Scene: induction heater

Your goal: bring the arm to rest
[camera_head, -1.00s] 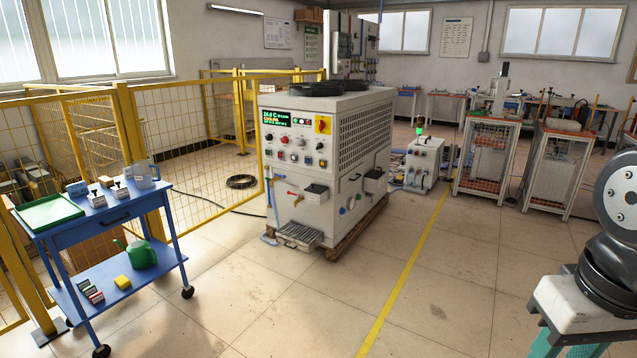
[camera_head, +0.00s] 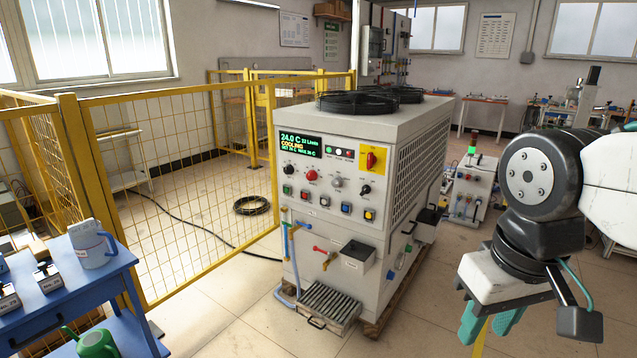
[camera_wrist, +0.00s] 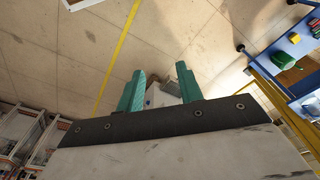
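My arm comes in from the right edge of the head view, with dark joints and white links. My gripper (camera_head: 486,334) hangs down at the lower right, in front of the chiller's right side and apart from it. Its two teal fingers also show in the wrist view (camera_wrist: 160,73), where they stand apart with a clear gap. I see nothing held between them. A pale grey shape shows beyond the gap, over the floor; I cannot tell what it is.
The white chiller (camera_head: 330,205), its display reading 24.0 C and COOLING, stands mid-view. A yellow mesh fence (camera_head: 190,200) runs behind and left. A blue cart (camera_head: 75,290) with a jug (camera_head: 92,245) and green watering can (camera_head: 95,343) is lower left. Floor before the chiller is clear.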

